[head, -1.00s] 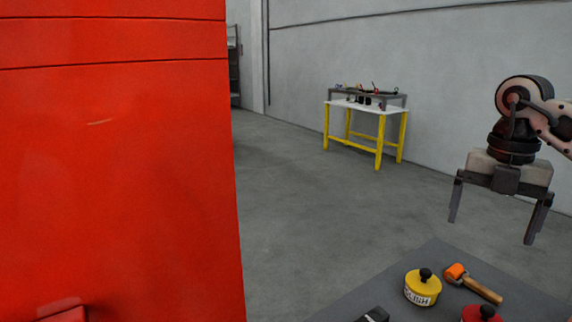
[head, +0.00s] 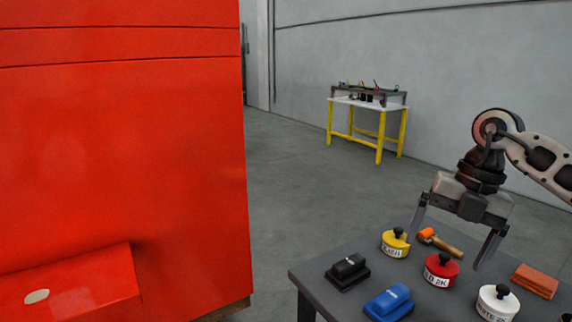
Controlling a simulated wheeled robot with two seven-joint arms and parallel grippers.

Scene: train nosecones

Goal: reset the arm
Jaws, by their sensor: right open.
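My right gripper (head: 449,246) is in the head view at the right, with its two fingers spread wide and nothing between them. It points down over the far part of a dark grey table (head: 312,271). In the picture its fingers flank an orange-headed tool with a wooden handle (head: 446,245), but I cannot tell the height between them. My right arm (head: 540,160) comes in from the right edge. My left gripper is not in view.
The table holds a yellow tin (head: 394,245), a red tin (head: 441,272), a white tin (head: 496,303), a black block (head: 348,272), a blue block (head: 389,303) and an orange cloth-like pad (head: 535,281). A large red body (head: 120,150) fills the left. A yellow-legged workbench (head: 367,104) stands far back.

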